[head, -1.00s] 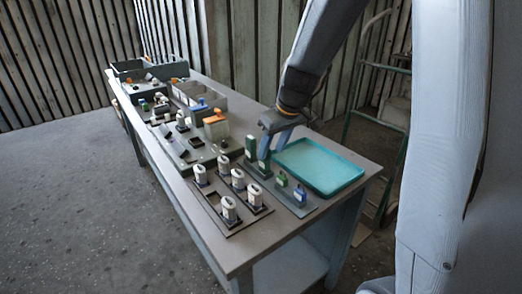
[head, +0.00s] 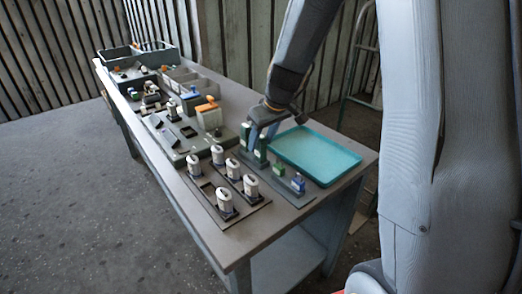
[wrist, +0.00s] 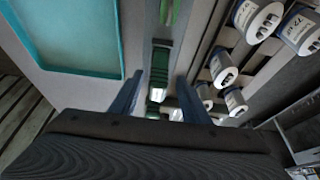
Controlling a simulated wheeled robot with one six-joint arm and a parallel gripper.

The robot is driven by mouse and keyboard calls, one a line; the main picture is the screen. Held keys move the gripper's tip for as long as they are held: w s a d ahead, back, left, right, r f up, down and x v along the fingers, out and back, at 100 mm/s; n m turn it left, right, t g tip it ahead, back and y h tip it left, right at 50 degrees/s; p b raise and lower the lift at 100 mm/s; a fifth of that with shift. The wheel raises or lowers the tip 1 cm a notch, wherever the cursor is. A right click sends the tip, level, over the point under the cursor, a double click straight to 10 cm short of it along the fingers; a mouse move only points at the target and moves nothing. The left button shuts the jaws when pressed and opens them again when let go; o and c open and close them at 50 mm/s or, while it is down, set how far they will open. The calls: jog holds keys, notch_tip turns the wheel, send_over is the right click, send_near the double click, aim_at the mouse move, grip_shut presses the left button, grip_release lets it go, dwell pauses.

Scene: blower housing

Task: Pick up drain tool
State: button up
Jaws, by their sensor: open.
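No label I can read says which piece is the drain tool. A grey strip holder (head: 289,189) on the bench carries a row of upright tools. Two taller green tools stand at its far end, one (head: 261,150) nearer and one (head: 245,133) farther. My gripper (head: 262,133) is open and points down at the taller green tools. In the wrist view, a green tool (wrist: 160,65) shows between and beyond the open fingers (wrist: 157,98). Contact cannot be told.
A teal tray (head: 315,154) lies just right of the holder. White labelled bottles (head: 226,199) stand in a dark rack on the left and show in the wrist view (wrist: 222,68). Grey fixtures and bins (head: 208,116) fill the far bench.

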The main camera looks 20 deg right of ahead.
aim_at(258, 146)
jog(key=shift+w+p+x, duration=0.25)
jog(key=shift+p+x, duration=0.3)
jog(key=shift+x, duration=1.7)
jog(key=shift+d, duration=0.1)
jog(key=shift+r, duration=0.1)
jog(key=c, duration=1)
